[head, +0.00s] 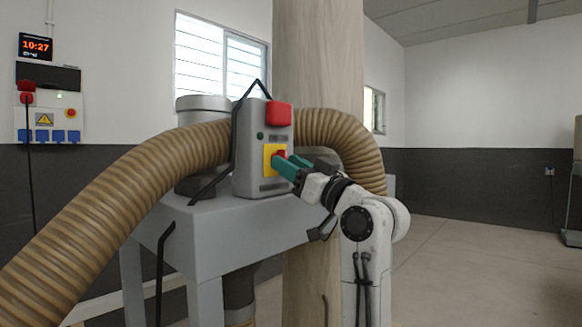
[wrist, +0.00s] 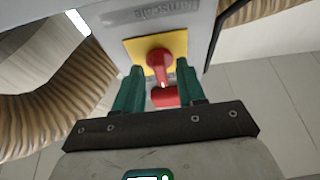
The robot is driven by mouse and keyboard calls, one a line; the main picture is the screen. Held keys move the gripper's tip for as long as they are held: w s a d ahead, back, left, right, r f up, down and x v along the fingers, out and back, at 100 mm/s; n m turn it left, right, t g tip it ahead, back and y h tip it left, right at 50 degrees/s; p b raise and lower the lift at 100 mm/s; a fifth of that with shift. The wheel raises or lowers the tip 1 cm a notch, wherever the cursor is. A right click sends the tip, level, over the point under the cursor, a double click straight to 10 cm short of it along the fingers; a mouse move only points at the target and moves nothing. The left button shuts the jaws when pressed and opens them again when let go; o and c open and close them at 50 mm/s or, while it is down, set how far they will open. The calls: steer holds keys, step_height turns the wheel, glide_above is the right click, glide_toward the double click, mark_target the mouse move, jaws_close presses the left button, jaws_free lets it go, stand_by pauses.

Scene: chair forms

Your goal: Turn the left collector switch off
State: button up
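The collector switch is a red rotary knob (wrist: 160,64) on a yellow plate (wrist: 140,47), on the front of a grey box (head: 250,170). In the head view my gripper covers most of the knob, and the yellow plate (head: 267,160) shows beside it. In the wrist view the knob's handle points down toward my palm, with a red block-like end (wrist: 165,97). My gripper (wrist: 158,75) has its teal fingers on either side of the knob, with small gaps visible. It is open. In the head view my gripper (head: 285,166) reaches the box from the right.
A red block (head: 279,115) sits at the box's top right, and a dark green lamp (head: 260,136) is on its face. Ribbed brown hoses (head: 130,205) run to both sides. A wooden post (head: 320,60) stands behind.

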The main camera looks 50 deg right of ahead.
steer(key=b+v, duration=0.1)
steer(key=v, duration=0.9)
steer(key=shift+s+f+b, duration=0.2)
steer(key=shift+s+b, duration=0.15)
stand_by(0.3)
steer(key=w+a+f+m+g+p, duration=0.1)
steer(key=w+a+f+g, duration=0.15)
steer(key=f, duration=0.75)
steer(key=w+a+f+m+g+p, duration=0.1)
steer(key=w+a+f+g, duration=0.15)
steer(key=f, duration=0.75)
steer(key=s+a+f+g+p, duration=0.1)
steer(key=s+a+f+g, duration=0.15)
steer(key=f, duration=0.55)
steer(key=s+a+f+g, duration=0.1)
steer(key=a+f+g, duration=0.2)
steer(key=f, duration=0.5)
steer(key=s+a+f+g, duration=0.2)
steer(key=s+f+g, duration=0.1)
steer(key=s+f, duration=0.4)
steer(key=s+a+f+g+p, duration=0.1)
steer(key=s+a+f+g, duration=0.2)
steer(key=s+f, duration=0.3)
steer(key=s+a+f+n+g+h+p, duration=0.1)
steer(key=s+f+g, duration=0.4)
steer(key=s, duration=0.8)
step_height(320, 180, down, 3)
steer(key=shift+a+r, duration=0.2)
steer(key=shift+a, duration=0.5)
